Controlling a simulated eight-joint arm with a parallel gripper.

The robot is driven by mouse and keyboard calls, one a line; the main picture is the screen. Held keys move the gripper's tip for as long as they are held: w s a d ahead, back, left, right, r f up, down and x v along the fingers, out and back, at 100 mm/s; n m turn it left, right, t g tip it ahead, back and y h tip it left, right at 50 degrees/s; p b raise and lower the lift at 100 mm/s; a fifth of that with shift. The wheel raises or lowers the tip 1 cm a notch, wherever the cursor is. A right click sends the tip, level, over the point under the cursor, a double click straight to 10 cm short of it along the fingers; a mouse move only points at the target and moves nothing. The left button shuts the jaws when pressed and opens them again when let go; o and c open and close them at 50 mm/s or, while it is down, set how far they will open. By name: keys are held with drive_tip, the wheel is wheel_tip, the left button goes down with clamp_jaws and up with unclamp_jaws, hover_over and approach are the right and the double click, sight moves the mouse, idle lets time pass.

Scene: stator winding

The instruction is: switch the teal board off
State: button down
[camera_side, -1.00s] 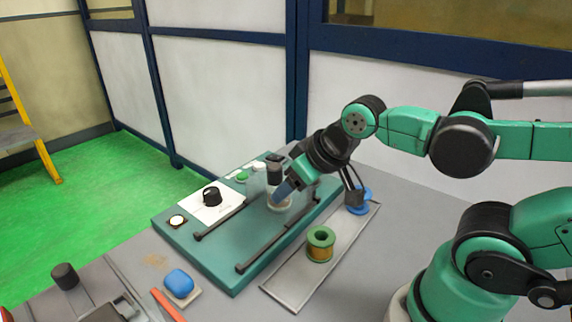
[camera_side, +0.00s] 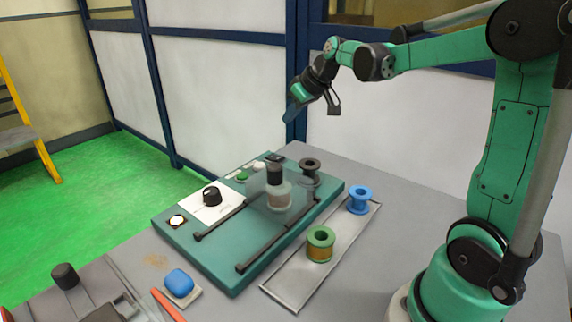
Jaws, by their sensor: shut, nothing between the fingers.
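The teal board (camera_side: 214,264) lies on the grey table. At its left end is a round pale button (camera_side: 177,221) in a dark ring. Beside it a black knob (camera_side: 211,196) sits on a white panel (camera_side: 200,212). A green button (camera_side: 241,176) and a small black part (camera_side: 275,157) are along the back edge. A grey cylindrical piece (camera_side: 279,195) stands on the board, partly behind a clear shield. My gripper (camera_side: 291,113) is shut and empty, raised well above the board's back edge, touching nothing.
Two black rods (camera_side: 268,243) run along the board. A dark spool (camera_side: 310,168) stands at its far right. A metal tray (camera_side: 290,289) holds a green-flanged copper spool (camera_side: 320,244) and a blue spool (camera_side: 359,200).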

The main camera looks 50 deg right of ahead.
drive_tip(key=d, duration=0.1)
drive_tip(key=w+d, duration=0.1)
drive_tip(key=d, duration=0.1)
drive_tip(key=d+f, duration=0.1)
drive_tip(key=d, duration=0.1)
drive_tip(key=shift+w, duration=0.15)
hover_over(276, 156)
drive_tip(key=s, duration=0.1)
drive_tip(key=f, duration=0.8)
drive_tip(key=shift+s+a, duration=0.1)
drive_tip(key=shift+s, duration=0.1)
drive_tip(key=f, duration=0.2)
drive_tip(key=shift+s+f, duration=0.25)
drive_tip(key=shift+f, duration=0.05)
drive_tip(key=shift+s+f, duration=0.1)
drive_tip(key=shift+f, duration=0.55)
drive_tip(key=shift+f, duration=0.1)
